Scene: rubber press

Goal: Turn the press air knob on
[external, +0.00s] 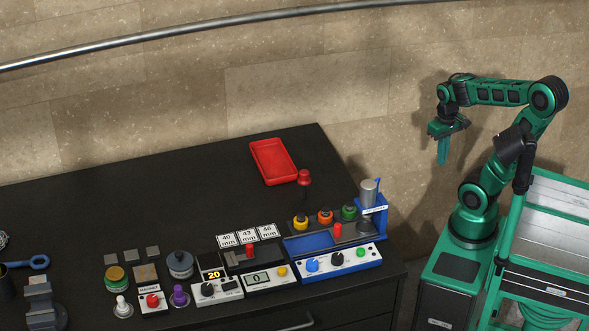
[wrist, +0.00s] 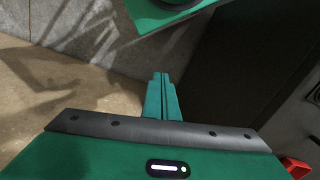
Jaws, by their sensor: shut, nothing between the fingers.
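The press (external: 307,243) is a blue-based station at the right end of the black bench. Its white front panel with blue trim carries a blue knob (external: 312,264), a black knob (external: 337,259) and a green button (external: 359,252). The panel lettering is too small to read, so I cannot tell which is the air knob or how it is set. My gripper (external: 442,160) hangs in the air to the right of and above the press, fingers pointing down, well apart from it. In the wrist view its green fingers (wrist: 161,95) are together and empty.
A red tray (external: 273,162) lies behind the press on the black bench (external: 150,210). Other small control boxes (external: 217,290) crowd the front edge to the left. The bench's back left is clear.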

